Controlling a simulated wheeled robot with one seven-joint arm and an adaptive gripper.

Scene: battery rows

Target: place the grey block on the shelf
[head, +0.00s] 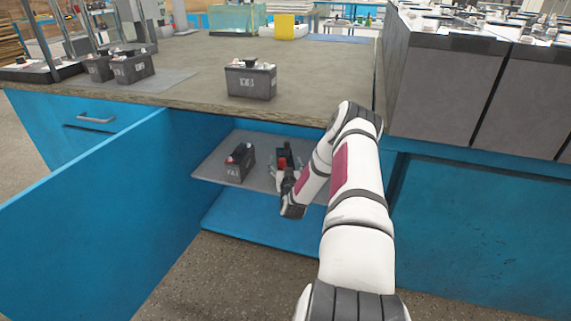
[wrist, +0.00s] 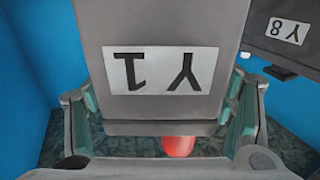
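The grey block (wrist: 155,95) fills the middle of the wrist view, with its Y1 label upside down and a red cap (wrist: 178,146) at the picture's lower edge. My gripper (wrist: 160,120) has one teal-padded finger along each side of it, and the pads appear to press on it. In the head view my gripper (head: 286,172) is inside the open cabinet, at the shelf (head: 217,168). The block's dark top and red cap (head: 284,162) show between the fingers. Whether its base touches the shelf is hidden.
Another dark battery (head: 238,165) stands on the shelf to the left; it shows in the wrist view (wrist: 288,35) at right. The blue cabinet door (head: 90,225) stands open at left. The worktop (head: 190,75) above carries a battery (head: 250,82).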

